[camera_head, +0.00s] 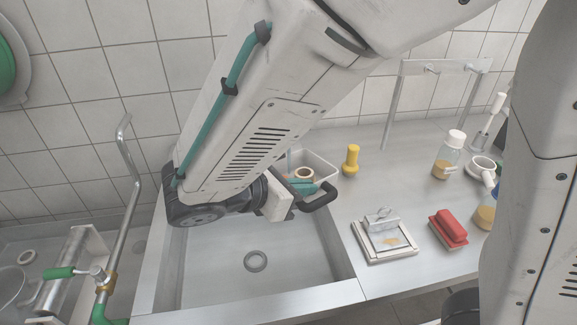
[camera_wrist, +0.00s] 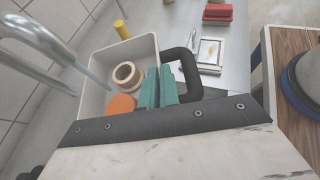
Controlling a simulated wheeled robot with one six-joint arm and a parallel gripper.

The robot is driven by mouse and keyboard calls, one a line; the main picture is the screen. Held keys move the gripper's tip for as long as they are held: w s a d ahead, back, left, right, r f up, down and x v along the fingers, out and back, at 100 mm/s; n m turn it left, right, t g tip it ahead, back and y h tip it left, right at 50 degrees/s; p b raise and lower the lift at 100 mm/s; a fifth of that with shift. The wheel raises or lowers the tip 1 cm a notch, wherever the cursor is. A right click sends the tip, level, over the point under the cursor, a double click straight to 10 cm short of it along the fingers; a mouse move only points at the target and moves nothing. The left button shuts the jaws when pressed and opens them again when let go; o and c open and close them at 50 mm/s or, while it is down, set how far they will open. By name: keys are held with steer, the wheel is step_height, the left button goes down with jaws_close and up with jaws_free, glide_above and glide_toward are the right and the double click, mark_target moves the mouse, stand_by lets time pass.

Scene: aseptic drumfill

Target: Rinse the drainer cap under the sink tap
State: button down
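My gripper (camera_wrist: 158,72) has two teal fingers, close together, over a white bin (camera_wrist: 87,100); they also show in the head view (camera_head: 303,187). Whether a thin part is between them is unclear. A cream ring (camera_wrist: 119,74) lies in the bin left of the fingers. An orange disc (camera_wrist: 122,103) is beside the left finger, partly hidden. I cannot tell which of these, if either, is the drainer cap. The metal tap (camera_wrist: 38,38) is at the left in the wrist view, with a thin bluish stream (camera_wrist: 93,77) below its mouth. The sink basin (camera_head: 205,275) lies below my arm.
A yellow bottle (camera_head: 351,160) stands right of the bin. A framed tray (camera_head: 384,240), a red brush (camera_head: 449,229) and a jar (camera_head: 447,158) stand on the counter. A dark ring (camera_head: 255,261) is on the basin floor. A bent pipe (camera_head: 134,190) rises at left.

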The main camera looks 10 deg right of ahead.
mark_target(303, 212)
steer(key=shift+s+a, duration=0.6)
steer(key=shift+s, duration=0.35)
steer(key=shift+s+a, duration=0.55)
steer(key=shift+s, duration=0.45)
steer(key=shift+s+a, duration=0.6)
steer(key=shift+s, duration=0.35)
